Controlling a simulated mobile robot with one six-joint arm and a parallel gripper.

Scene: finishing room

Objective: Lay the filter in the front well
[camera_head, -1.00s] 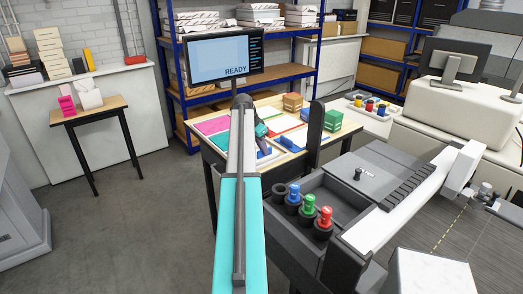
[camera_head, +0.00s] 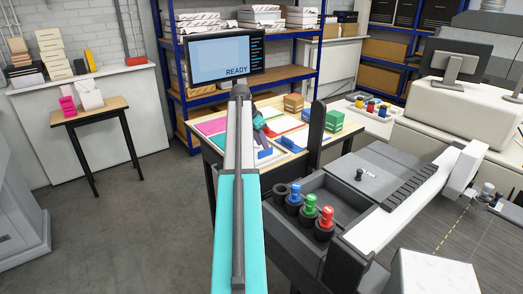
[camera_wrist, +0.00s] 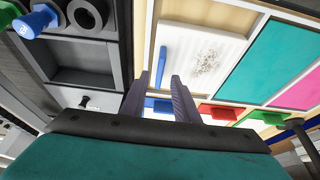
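In the wrist view, a white panel (camera_wrist: 212,42) with fine ridges, a grey speckled patch and a blue bar lies flat in a wooden frame; it looks like the filter. My gripper (camera_wrist: 160,82) is open and empty, its two fingers apart over the near side of this panel. A blue tab shows between the fingers. To the left, a dark tray holds an open grey well (camera_wrist: 85,62); I cannot tell whether it is the front well. In the head view, my gripper (camera_head: 262,128) is over the worktable, partly hidden by my arm.
Blue, green and red-topped bottles (camera_head: 310,204) stand in the dark tray beside the table. Teal (camera_wrist: 268,62) and pink panels lie next to the white one. Orange and green boxes (camera_head: 334,121) stand on the table's far side. A monitor (camera_head: 224,60) reads READY.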

